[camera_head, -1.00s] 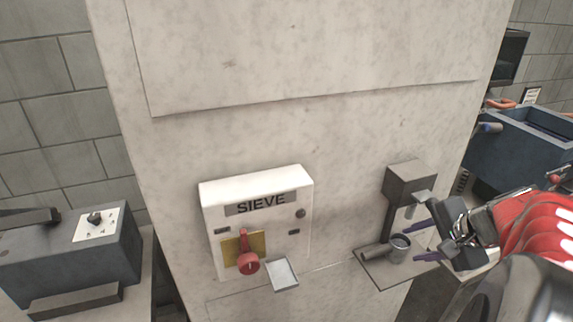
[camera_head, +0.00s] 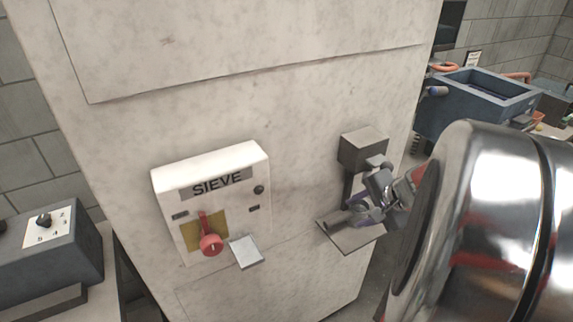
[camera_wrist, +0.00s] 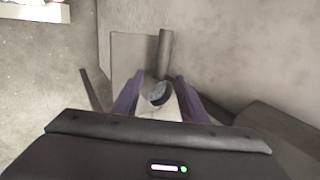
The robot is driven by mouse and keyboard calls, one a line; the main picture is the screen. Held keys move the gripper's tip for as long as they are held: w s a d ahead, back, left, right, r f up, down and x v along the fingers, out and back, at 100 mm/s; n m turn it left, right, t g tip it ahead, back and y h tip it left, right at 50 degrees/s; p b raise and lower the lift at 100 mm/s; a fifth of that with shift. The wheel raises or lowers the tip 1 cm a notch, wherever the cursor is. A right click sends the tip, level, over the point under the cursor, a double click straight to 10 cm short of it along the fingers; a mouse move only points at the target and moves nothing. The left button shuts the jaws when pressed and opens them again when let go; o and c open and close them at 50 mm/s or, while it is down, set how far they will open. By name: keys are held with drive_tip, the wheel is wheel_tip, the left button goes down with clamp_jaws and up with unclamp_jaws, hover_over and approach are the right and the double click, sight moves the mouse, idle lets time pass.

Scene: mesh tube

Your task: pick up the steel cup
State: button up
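My gripper (camera_wrist: 159,82) is open, with one purple finger on each side of the cup in the wrist view. Gaps show between the fingers and the cup, and I see no contact. In the head view my gripper (camera_head: 366,211) is at the shelf and largely hides the cup.
A grey box-shaped fixture (camera_head: 362,150) juts from the wall above the shelf. A white SIEVE panel (camera_head: 222,190) with a red lever (camera_head: 210,243) is to the left. A blue bin (camera_head: 478,100) stands at the right.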

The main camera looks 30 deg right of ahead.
sight(350, 215)
drive_tip(key=shift+w+f, duration=0.25)
drive_tip(key=shift+f, duration=0.15)
drive_tip(key=shift+x, duration=2.8)
drive_tip(key=shift+c, duration=0.2)
clamp_jaws()
